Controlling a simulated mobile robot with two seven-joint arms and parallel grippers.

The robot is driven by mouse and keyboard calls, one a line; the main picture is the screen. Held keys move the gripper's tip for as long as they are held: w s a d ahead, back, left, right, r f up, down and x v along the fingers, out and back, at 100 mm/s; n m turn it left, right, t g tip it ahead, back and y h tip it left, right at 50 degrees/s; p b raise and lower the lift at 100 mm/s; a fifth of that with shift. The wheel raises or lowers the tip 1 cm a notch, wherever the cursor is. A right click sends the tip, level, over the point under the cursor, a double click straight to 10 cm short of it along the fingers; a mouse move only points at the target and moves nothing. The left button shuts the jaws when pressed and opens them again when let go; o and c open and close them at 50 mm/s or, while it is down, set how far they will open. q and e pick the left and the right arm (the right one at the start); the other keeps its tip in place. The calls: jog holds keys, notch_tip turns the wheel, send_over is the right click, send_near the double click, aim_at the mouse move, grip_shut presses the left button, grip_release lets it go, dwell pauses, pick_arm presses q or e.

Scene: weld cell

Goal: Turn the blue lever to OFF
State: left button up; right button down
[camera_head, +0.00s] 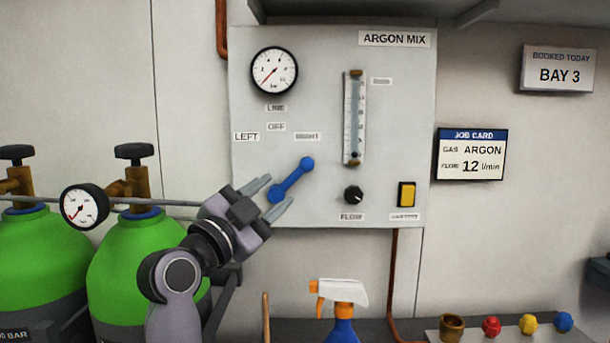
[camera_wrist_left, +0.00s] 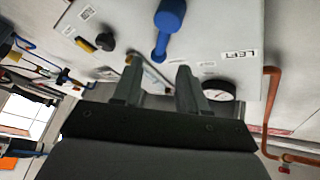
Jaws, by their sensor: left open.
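The blue lever (camera_head: 291,179) is on the grey ARGON MIX panel (camera_head: 220,0) in the head view. It slants from its lower-left end up and right, toward the RIGHT label (camera_head: 307,136). The OFF label (camera_head: 276,126) is above it, between RIGHT and the LEFT label (camera_head: 245,136). My left gripper (camera_head: 281,190) is open, its fingertips around the lever's lower end in the picture; contact cannot be told. In the left wrist view the blue lever (camera_wrist_left: 168,28) shows just beyond the open fingertips (camera_wrist_left: 158,66). My right gripper is not in view.
A round gauge (camera_head: 274,70), flow tube (camera_head: 354,118), black FLOW knob (camera_head: 353,195) and yellow switch (camera_head: 407,195) share the panel. Green cylinders (camera_head: 125,255) stand at the left. A spray bottle (camera_head: 340,295) stands below. The wall right of the panel holds a job card (camera_head: 470,154).

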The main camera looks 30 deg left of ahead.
aim_at(296, 175)
pick_arm(q)
jog(key=shift+w+d+r, duration=0.1)
jog(key=shift+w+r, duration=0.25)
jog(key=shift+w, duration=0.25)
jog(key=shift+p+x, duration=0.8)
jog(key=shift+x, duration=1.95)
jog(key=shift+f, duration=0.1)
grip_shut()
